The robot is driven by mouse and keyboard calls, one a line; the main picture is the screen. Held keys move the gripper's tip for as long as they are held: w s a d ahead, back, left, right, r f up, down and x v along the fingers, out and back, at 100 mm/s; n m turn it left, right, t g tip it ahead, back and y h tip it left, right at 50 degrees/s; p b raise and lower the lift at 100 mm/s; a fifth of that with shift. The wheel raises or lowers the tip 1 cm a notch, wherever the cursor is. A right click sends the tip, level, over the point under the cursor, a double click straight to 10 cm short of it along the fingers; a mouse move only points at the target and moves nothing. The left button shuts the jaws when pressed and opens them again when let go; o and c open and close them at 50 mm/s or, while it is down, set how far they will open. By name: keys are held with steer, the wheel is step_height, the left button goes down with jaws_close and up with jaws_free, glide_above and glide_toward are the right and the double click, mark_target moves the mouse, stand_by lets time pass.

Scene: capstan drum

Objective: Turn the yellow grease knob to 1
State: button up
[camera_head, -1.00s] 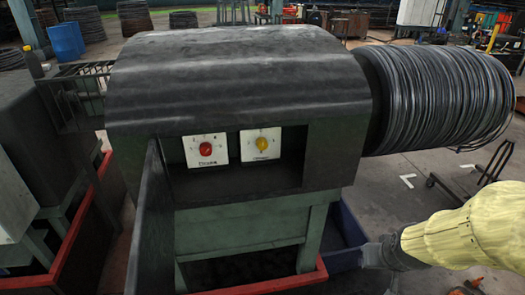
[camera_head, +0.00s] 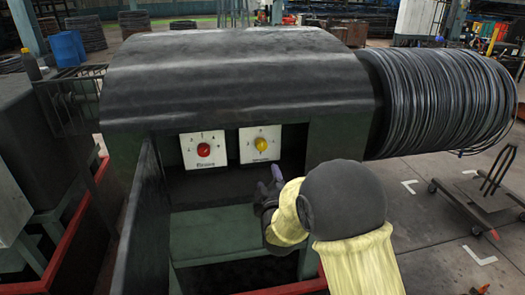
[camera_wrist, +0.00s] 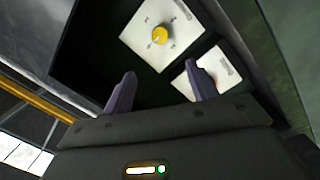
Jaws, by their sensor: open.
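The yellow grease knob (camera_head: 261,144) sits on a white dial plate (camera_head: 248,156) in the recess of the dark machine housing. In the wrist view the yellow knob (camera_wrist: 160,35) is ahead of and between my fingers, apart from them. Printed marks surround it, too small to read surely. My gripper (camera_head: 273,182) is below and slightly right of the knob in the head view, in front of the recess. In the wrist view my gripper (camera_wrist: 160,88) is open and empty, its two purple-grey fingers spread.
A red knob (camera_head: 203,150) on a second white plate is left of the yellow one. The recess has a lower ledge and side walls. A dark panel (camera_head: 143,215) stands at left. A wire coil (camera_head: 432,100) is at right.

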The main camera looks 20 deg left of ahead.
steer(key=shift+w, duration=0.15)
steer(key=p, duration=0.4)
glide_toward(261, 147)
steer(key=x, duration=0.5)
steer(key=shift+d, duration=0.15)
steer(key=shift+x, duration=1.85)
steer(key=shift+c, duration=0.5)
steer(key=c, duration=0.9)
